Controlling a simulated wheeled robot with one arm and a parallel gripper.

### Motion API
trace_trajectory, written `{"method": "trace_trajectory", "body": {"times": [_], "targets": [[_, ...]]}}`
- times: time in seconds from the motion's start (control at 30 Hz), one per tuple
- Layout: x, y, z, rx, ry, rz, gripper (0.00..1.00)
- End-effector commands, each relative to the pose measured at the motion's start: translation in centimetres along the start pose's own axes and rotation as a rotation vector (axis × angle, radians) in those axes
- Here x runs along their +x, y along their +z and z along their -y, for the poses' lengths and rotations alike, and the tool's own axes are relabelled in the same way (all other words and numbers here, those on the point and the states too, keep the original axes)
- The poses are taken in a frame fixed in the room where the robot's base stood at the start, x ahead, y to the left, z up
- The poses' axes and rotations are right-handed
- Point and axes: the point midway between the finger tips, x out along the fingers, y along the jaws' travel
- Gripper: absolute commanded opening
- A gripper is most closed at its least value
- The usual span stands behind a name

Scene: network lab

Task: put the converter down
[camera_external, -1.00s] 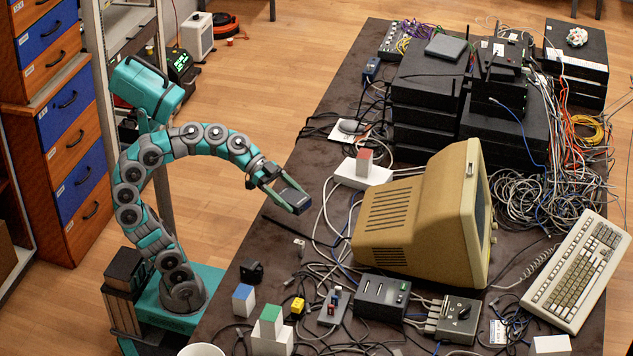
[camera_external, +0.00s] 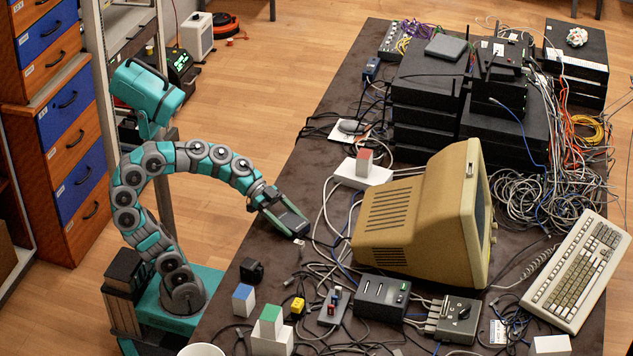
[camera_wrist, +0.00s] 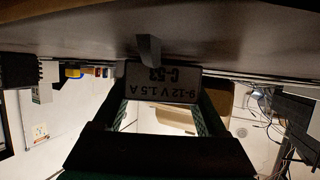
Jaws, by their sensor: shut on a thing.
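The converter (camera_external: 291,221) is a dark box held at the end of my arm, low over the left edge of the dark table (camera_external: 325,118). My gripper (camera_external: 277,205) is shut on it, tilted down and to the right. In the wrist view the converter (camera_wrist: 164,84) sits between the two fingers and shows an upside-down label reading "9-12 V 1.5 A" and "C-53". A small grey piece (camera_wrist: 149,48) stands out from it toward the tabletop. I cannot tell whether the converter touches the table.
A beige monitor (camera_external: 403,225) stands to the right, and a white block with a red top (camera_external: 364,168) behind. A black cube (camera_external: 252,270) and a blue-topped block (camera_external: 243,299) are nearer the front. Cables lie right of the converter; the table's left strip is fairly bare.

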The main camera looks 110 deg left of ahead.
Motion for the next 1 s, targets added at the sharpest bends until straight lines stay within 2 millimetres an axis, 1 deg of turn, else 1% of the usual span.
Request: {"method": "trace_trajectory", "body": {"times": [0.2, 0.23, 0.43, 0.67, 0.8, 0.87, 1.0], "targets": [[0.1, 0.3, 0.0, 0.0, 0.0, -0.002, 0.01], [0.1, 0.2, 0.0, 0.0, 0.0, -0.001, 0.77], [0.1, 0.2, 0.0, 0.0, 0.0, -0.001, 0.99], [0.1, 0.2, 0.0, 0.0, 0.0, 0.0, 1.0], [-0.2, -0.2, 0.0, 0.0, -0.001, 0.0, 1.0], [-0.7, -0.1, 0.1, 0.0, -0.001, -0.003, 1.0], [-2.2, -0.2, 0.2, 0.001, -0.006, -0.004, 1.0]]}}
